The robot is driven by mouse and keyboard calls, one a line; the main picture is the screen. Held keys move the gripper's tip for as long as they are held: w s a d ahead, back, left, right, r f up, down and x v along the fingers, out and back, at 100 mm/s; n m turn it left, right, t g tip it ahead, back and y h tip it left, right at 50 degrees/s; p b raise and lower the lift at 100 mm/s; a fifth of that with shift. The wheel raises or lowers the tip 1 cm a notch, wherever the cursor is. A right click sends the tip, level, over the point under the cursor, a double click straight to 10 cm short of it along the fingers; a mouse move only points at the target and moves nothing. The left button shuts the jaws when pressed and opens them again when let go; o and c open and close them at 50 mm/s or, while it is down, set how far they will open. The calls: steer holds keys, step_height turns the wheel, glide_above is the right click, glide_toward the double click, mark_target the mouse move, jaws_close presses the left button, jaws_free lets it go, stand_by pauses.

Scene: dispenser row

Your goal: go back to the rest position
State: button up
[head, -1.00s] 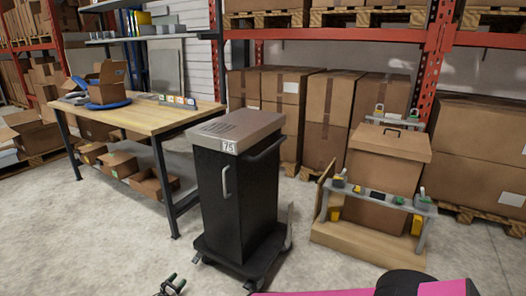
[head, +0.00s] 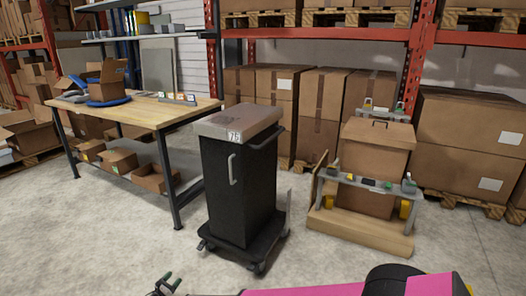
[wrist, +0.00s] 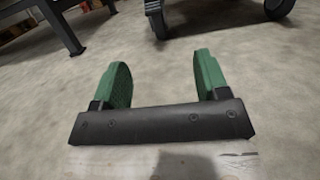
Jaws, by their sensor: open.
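My gripper (head: 167,284) shows at the bottom edge of the head view, low over the concrete floor, at the end of my pink arm. Most of my arm lies below the frame.
A black cabinet on casters (head: 238,185), labelled 75, stands ahead. A workbench (head: 145,112) with an open box is at left. A wooden stand (head: 360,232) with dispensers and a large carton is at right. Racks of cartons (head: 320,105) line the back. Floor in front is clear.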

steer(key=w+d+r+m+g, duration=0.2)
steer(key=d+r+m+g, duration=0.25)
steer(key=d+r, duration=0.65)
steer(key=w+d+r+m+g+h, duration=0.15)
steer(key=d+r+m+g, duration=0.3)
steer(key=d, duration=1.25)
steer(key=w+d+r+m+g+y, duration=0.15)
steer(key=d+r+m+g, duration=0.3)
steer(key=d+r, duration=0.6)
steer(key=s+d+r+m+g+y, duration=0.1)
steer(key=s+d+r+m+y, duration=0.2)
steer(key=d, duration=0.7)
steer(key=s+d+r+m+g+y, duration=0.1)
steer(key=s+d+r+m+y, duration=0.2)
steer(key=s+d+r+m, duration=0.5)
steer(key=s+d+r+m+g+y, duration=0.1)
steer(key=s+d+r+m+y, duration=0.2)
steer(key=s+d+r+m, duration=0.2)
steer(key=s+d+r, duration=0.3)
steer(key=d+r, duration=0.1)
steer(key=d, duration=0.3)
steer(key=shift+s+r+y, duration=0.3)
steer(key=shift+y, duration=0.1)
steer(key=shift+g, duration=0.25)
